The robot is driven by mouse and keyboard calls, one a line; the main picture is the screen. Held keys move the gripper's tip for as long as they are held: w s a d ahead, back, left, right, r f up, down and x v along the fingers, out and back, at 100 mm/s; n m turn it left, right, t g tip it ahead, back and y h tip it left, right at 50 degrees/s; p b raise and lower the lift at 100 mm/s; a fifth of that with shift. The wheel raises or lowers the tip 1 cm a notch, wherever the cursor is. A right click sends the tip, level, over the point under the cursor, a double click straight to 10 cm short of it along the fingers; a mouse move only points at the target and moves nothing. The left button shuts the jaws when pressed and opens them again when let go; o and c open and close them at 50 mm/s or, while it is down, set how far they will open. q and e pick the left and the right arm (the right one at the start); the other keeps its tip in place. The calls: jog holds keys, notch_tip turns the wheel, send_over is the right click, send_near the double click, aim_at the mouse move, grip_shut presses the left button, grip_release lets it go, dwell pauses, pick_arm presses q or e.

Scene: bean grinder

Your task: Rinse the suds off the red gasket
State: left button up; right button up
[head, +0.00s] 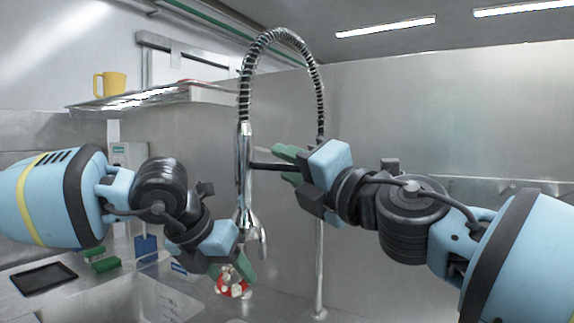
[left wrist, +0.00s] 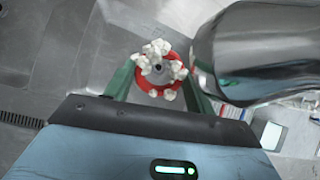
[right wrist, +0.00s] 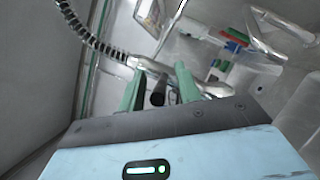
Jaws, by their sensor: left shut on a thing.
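The red gasket (head: 232,291) has white suds clumped over it. My left gripper (head: 230,270) is shut on the gasket and holds it in the air over the sink area. In the left wrist view the gasket (left wrist: 146,85) is a red ring between the green fingers, with suds on its upper face. The chrome spray head (head: 245,215) hangs just above the gasket, apart from it. My right gripper (head: 286,163) is at the black handle (head: 265,166) of the sprayer. In the right wrist view the handle end (right wrist: 158,95) lies between the fingers, with gaps showing. I cannot see water flowing.
The sink (head: 135,300) lies below at the lower left. A black tray (head: 43,278), a green block (head: 104,264) and a blue scraper (head: 146,245) are left of it. A shelf (head: 160,97) with a yellow mug (head: 109,84) is above. The hose (head: 280,36) arches overhead.

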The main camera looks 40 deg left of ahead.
jog(key=shift+w+a+r, duration=0.1)
jog(key=shift+a, duration=0.35)
grip_shut()
